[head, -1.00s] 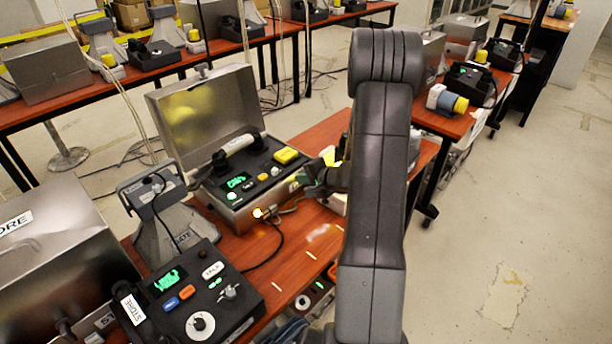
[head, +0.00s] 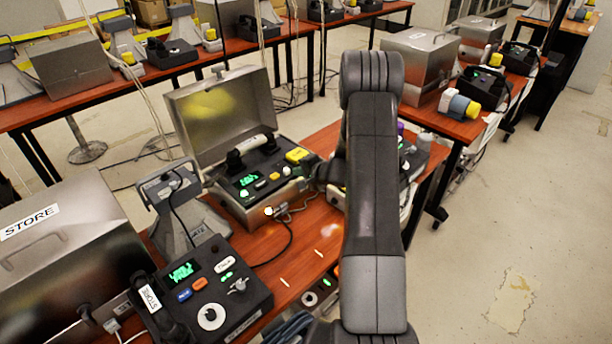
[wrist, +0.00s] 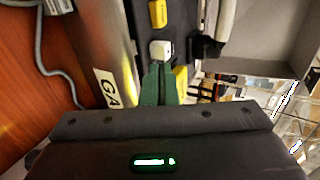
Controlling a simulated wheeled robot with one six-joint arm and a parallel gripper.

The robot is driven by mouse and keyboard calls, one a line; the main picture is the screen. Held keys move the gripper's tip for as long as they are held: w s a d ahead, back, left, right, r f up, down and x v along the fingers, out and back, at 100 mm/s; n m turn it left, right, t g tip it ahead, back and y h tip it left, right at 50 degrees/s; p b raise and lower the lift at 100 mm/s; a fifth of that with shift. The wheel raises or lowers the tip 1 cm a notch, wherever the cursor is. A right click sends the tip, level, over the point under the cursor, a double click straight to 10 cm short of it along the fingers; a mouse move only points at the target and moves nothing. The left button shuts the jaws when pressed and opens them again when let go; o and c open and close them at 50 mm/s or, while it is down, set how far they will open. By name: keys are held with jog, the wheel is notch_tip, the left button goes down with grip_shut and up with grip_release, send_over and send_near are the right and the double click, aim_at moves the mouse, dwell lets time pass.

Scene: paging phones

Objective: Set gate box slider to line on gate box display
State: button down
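The gate box is an open metal case (head: 250,211) with its lid up, left of my arm in the head view. Its black panel carries a lit green display (head: 248,180), too small to read. A yellow button (head: 274,176) and a white control (head: 286,171) sit in a row along the front; I cannot tell whether the white one is the slider. In the wrist view, a "GA" label (wrist: 106,88) marks the case. My gripper (wrist: 160,66) has green fingers that look together, tips just short of the white control (wrist: 160,50). In the head view my arm mostly hides the gripper.
A yellow block (head: 297,155) is at the panel's right end, beside the fingers. A handset (head: 250,145) lies along the panel's back. The STORE phone (head: 208,290) and closed STORE case (head: 60,240) stand at front left. A grey cable crosses the bench.

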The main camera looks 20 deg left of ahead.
aim_at(287, 172)
jog(key=a, duration=0.1)
jog(key=a+f, duration=0.1)
jog(key=a, duration=0.1)
jog(key=a+f+b, duration=0.1)
jog(key=shift+w+a, duration=0.15)
jog(key=shift+w, duration=0.15)
jog(key=a+b, duration=0.1)
jog(key=w+a+b, duration=0.1)
jog(key=a+b, duration=0.1)
jog(key=shift+w+a+r, duration=0.25)
jog(key=shift+a+r, duration=0.05)
jog(key=shift+a, duration=0.1)
jog(key=shift+w+r, duration=0.15)
jog(key=shift+r, duration=0.2)
jog(key=shift+d, duration=0.1)
